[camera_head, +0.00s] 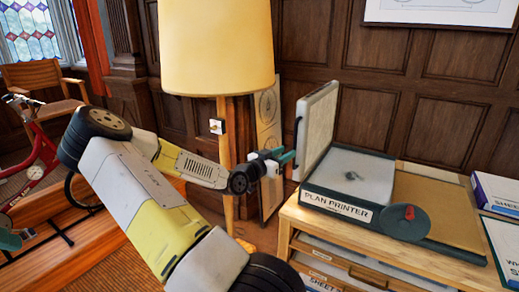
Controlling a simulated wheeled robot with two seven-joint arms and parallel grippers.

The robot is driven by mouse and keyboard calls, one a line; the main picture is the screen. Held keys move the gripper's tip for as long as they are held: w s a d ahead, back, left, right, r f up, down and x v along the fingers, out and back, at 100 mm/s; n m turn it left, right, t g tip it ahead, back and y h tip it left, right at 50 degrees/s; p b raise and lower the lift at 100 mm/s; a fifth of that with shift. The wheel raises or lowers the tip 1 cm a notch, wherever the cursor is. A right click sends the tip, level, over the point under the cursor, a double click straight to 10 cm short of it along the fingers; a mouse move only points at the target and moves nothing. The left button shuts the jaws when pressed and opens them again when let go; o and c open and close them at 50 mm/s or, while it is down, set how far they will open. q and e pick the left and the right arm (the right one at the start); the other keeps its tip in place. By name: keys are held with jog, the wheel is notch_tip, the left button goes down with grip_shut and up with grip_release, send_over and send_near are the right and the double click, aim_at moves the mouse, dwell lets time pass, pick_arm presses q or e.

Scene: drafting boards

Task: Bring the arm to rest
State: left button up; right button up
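My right arm, yellow and white, reaches across the middle of the head view. A small teal and grey part (10,239) at the left edge looks like my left gripper, mostly cut off by the frame. Its fingers cannot be made out.
A floor lamp (217,45) stands behind my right arm. A red bicycle (40,155) and a wooden chair (35,78) are at the left.

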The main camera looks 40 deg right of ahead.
jog(key=shift+s+a, duration=0.15)
jog(key=shift+a, duration=0.55)
jog(key=s+a+f+m+g+y, duration=0.35)
jog(key=s+a+m+y, duration=0.2)
jog(key=m, duration=0.95)
jog(key=s+a+f+m+g+y, duration=0.2)
jog(key=s+a+f+m+y, duration=0.35)
jog(key=m, duration=0.95)
jog(key=s+a+r+m+t+y, duration=0.1)
jog(key=a+r+m+t+y, duration=0.3)
jog(key=a+r+m, duration=0.6)
jog(key=s+a+r+m+t+y, duration=0.1)
jog(key=a+r+m+t+y, duration=0.3)
jog(key=a+r+m, duration=0.7)
jog(key=a+m, duration=0.4)
jog(key=a, duration=0.4)
jog(key=shift+s+a+m+y, duration=0.15)
jog(key=shift+s+m+y, duration=0.15)
jog(key=shift+s+y, duration=0.1)
